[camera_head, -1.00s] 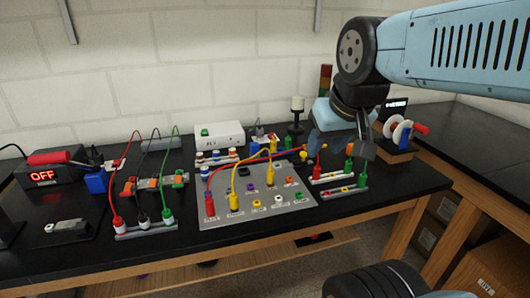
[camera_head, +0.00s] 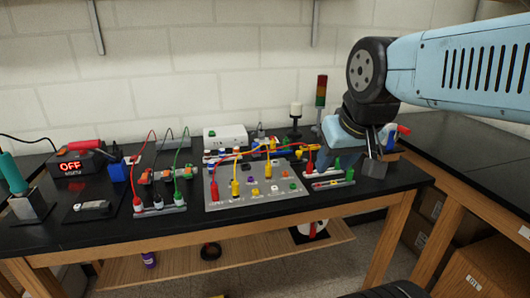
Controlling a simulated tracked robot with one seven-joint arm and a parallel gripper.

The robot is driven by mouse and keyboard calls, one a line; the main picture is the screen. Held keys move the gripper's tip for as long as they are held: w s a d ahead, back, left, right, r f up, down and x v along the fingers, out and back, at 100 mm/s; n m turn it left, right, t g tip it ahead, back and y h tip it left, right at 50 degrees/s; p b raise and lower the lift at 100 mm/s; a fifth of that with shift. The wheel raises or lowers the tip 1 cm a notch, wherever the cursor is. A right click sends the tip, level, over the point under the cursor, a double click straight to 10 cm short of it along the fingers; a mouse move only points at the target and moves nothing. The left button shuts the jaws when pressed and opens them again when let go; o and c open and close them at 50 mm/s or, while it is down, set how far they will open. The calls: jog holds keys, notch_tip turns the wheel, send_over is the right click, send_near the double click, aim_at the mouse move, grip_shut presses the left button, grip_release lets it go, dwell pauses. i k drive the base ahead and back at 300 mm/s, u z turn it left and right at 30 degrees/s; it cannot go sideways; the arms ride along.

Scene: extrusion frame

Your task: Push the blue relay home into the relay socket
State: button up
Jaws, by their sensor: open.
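My gripper (camera_head: 359,165) is open, its two grey fingers apart with nothing seen between them. It hangs over the right part of the black bench, right of the small jack strips. The grey panel (camera_head: 262,203) lies left of it, with red and yellow leads plugged in. No blue relay is clearly made out near my gripper.
A jack strip (camera_head: 329,184) lies between panel and gripper. A display reading OFF (camera_head: 75,164) and a turquoise-handled tool (camera_head: 12,172) are at left.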

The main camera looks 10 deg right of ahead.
aim_at(254, 145)
jog(key=u, duration=0.15)
jog(key=i, duration=0.9)
jog(key=z, duration=0.05)
